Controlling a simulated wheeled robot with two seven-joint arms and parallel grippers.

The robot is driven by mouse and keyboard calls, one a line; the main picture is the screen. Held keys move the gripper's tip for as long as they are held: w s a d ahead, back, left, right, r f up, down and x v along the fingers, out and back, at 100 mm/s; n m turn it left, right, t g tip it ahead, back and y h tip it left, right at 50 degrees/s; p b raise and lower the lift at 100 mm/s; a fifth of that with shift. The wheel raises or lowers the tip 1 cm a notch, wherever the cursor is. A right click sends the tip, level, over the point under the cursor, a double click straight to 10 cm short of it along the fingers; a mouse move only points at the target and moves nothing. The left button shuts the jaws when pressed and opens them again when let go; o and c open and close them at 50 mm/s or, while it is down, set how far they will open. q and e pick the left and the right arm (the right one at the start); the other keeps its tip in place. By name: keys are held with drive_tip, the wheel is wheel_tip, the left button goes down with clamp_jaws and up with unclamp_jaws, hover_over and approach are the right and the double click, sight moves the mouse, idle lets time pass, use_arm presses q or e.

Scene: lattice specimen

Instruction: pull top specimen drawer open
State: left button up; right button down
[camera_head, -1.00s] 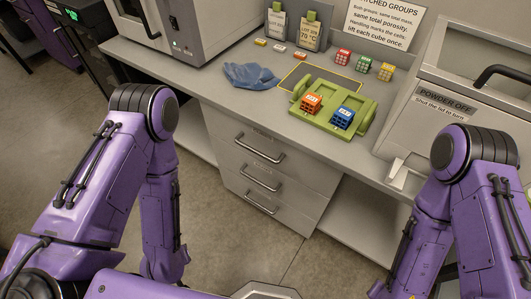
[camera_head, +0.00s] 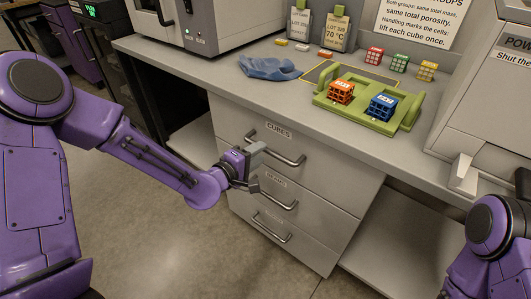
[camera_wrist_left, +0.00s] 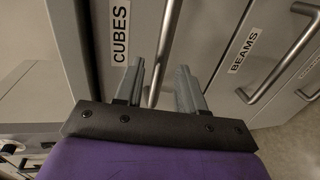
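The top specimen drawer (camera_head: 330,150), labelled CUBES, is shut in the grey cabinet under the bench. Its metal bar handle (camera_head: 280,155) runs across the front. My left gripper (camera_head: 256,167) is beside the left part of this handle. In the left wrist view its two grey fingers (camera_wrist_left: 160,84) stand apart, and the top drawer handle (camera_wrist_left: 166,45) shows between them, with gaps on both sides. The CUBES label (camera_wrist_left: 121,32) is to the left there. My right arm shows at the right edge of the head view, but its gripper is not in view.
Below are the BEAMS drawer (camera_head: 280,188) and a third drawer (camera_head: 270,228), both shut. On the bench are a green tray (camera_head: 362,115) with orange and blue cubes, and a blue glove (camera_head: 268,67). The floor before the drawers looks clear.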

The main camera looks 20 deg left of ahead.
use_arm(q)
drive_tip(key=x, duration=0.4)
clamp_jaws()
